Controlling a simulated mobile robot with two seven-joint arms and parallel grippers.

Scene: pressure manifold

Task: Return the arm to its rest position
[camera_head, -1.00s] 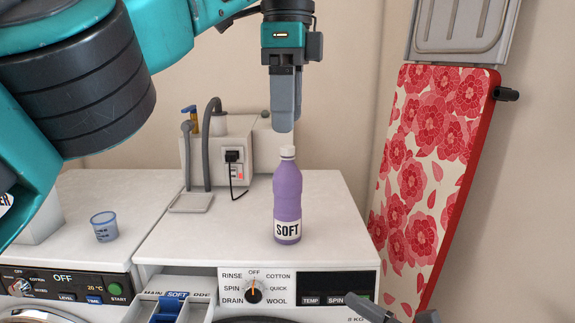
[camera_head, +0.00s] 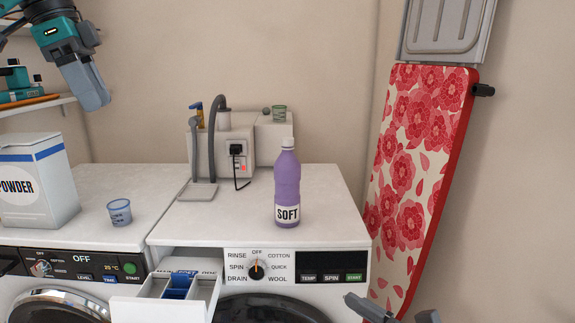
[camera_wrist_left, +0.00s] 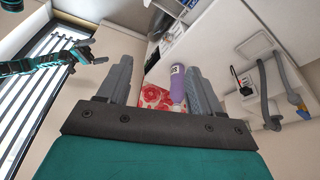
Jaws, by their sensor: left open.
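My left gripper (camera_head: 95,98) hangs at the upper left in the head view, high above the left machine. It is well away from the purple SOFT bottle (camera_head: 287,190). In the left wrist view the left gripper's fingers (camera_wrist_left: 160,78) stand apart with nothing between their tips. The bottle stands upright with its white cap on top of the right washing machine (camera_head: 330,212); it also shows in the left wrist view (camera_wrist_left: 178,88), beyond the fingers. My right gripper (camera_head: 395,312) shows only as two separated grey tips at the bottom edge.
A POWDER box (camera_head: 40,195) and a blue cup (camera_head: 119,212) stand on the left machine. The detergent drawer (camera_head: 150,305) is pulled out. A shelf (camera_head: 35,108) with bottles is at the left. An ironing board (camera_head: 420,150) leans at the right.

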